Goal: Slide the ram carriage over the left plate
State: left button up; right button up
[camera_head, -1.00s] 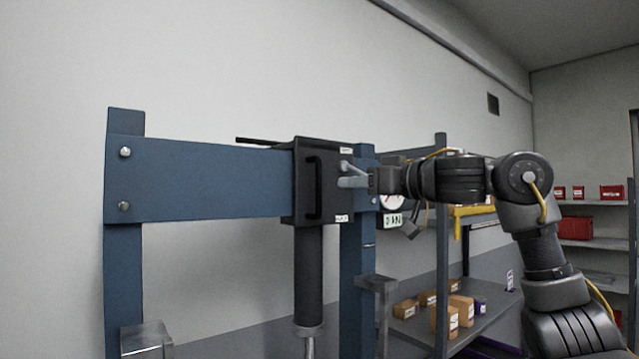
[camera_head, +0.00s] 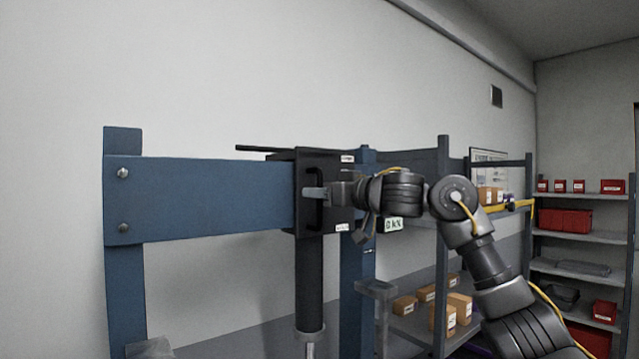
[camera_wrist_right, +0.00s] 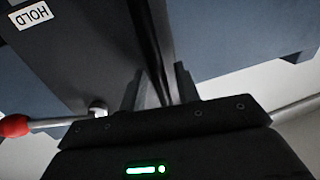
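The ram carriage (camera_head: 340,180) is a black box with a vertical bar handle (camera_head: 314,198). It sits at the right end of the blue crossbeam (camera_head: 210,198), near the right post, with a dark ram cylinder (camera_head: 309,280) hanging below. My right gripper (camera_head: 314,193) is at the handle. In the right wrist view its fingers (camera_wrist_right: 158,90) stand apart on both sides of the black handle bar (camera_wrist_right: 152,45), with gaps visible. A grey block (camera_head: 150,348) shows at the lower left; I cannot tell whether it is the left plate. My left gripper is out of view.
The crossbeam left of the carriage is clear up to the left post (camera_head: 124,290). A thin dark rod (camera_head: 262,149) sticks out left behind the carriage. A red-knobbed lever (camera_wrist_right: 14,126) is near my right gripper. Shelves with boxes (camera_head: 405,306) stand at the right.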

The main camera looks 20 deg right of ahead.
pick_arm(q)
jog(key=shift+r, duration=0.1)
pick_arm(e)
jog(key=shift+w+a, duration=0.1)
jog(key=shift+w, duration=0.05)
grip_shut()
